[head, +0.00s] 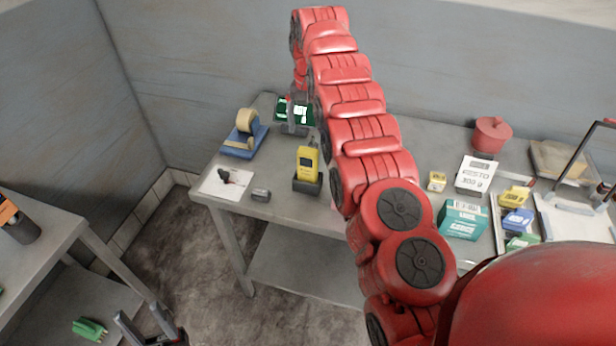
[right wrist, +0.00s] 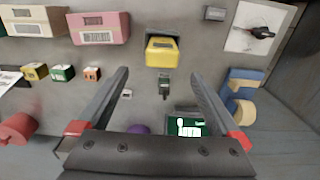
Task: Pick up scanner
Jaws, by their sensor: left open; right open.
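The yellow scanner (head: 308,160) stands upright in a dark holder (head: 307,186) near the front edge of the grey table. It also shows in the right wrist view (right wrist: 162,50), beyond the fingertips. My right gripper (right wrist: 160,76) is open and empty above the table, apart from the scanner. In the head view the right gripper (head: 296,118) is partly hidden by my arm and sits farther back than the scanner. My left gripper (head: 140,316) is open at the bottom left, low and away from the table, partly cut off by the picture edge.
A blue tape dispenser (head: 244,138), a paper sheet with a dark item (head: 212,186) and a small grey block (head: 261,195) lie left of the scanner. A green-screened device (right wrist: 186,127) is behind. Boxes, including a teal one (head: 463,219), and a red pot (head: 491,135) stand right.

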